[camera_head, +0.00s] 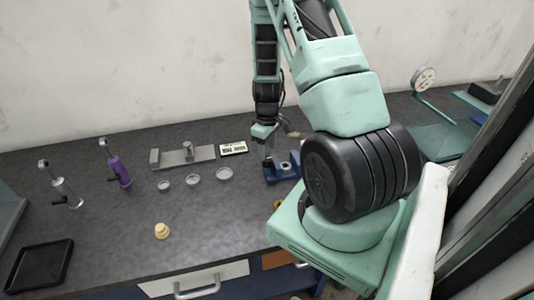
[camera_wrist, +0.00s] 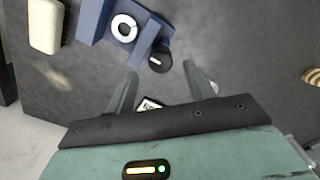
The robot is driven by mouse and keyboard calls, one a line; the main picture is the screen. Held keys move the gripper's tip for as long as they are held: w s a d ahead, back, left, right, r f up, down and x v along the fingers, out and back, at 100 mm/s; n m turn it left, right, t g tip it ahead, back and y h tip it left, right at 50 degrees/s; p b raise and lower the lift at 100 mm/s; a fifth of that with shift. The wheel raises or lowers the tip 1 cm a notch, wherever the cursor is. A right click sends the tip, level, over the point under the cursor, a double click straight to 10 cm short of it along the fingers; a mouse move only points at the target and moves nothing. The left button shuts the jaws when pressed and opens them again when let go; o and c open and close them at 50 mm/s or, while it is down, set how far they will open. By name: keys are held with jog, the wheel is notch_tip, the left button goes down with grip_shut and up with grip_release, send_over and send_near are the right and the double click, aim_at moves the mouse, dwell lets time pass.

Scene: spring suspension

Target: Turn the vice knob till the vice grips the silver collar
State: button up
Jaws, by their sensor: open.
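The blue vice (camera_head: 272,180) stands on the grey bench just below my gripper (camera_head: 268,152) in the head view. In the wrist view, the vice (camera_wrist: 92,22) is at the top, with the silver collar (camera_wrist: 116,26) as a pale ring between its blue parts. The black vice knob (camera_wrist: 160,61) sits at the vice's lower right. My gripper (camera_wrist: 161,68) is open, its two fingertips to the left and right of the knob in the picture. I cannot tell whether they are level with it or touch it.
Silver rings (camera_head: 194,179), a purple shock absorber (camera_head: 118,170), a silver shock absorber (camera_head: 66,190) and a small display (camera_head: 233,147) are on the bench at left. A cream stepped piece (camera_head: 162,231) and black tray (camera_head: 40,266) are nearer. A gauge (camera_head: 423,79) stands at right.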

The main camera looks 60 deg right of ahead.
aim_at(267, 158)
jog(key=shift+f+p, duration=0.3)
jog(key=shift+f, duration=1.55)
jog(key=c, duration=1)
jog(key=shift+o, duration=0.2)
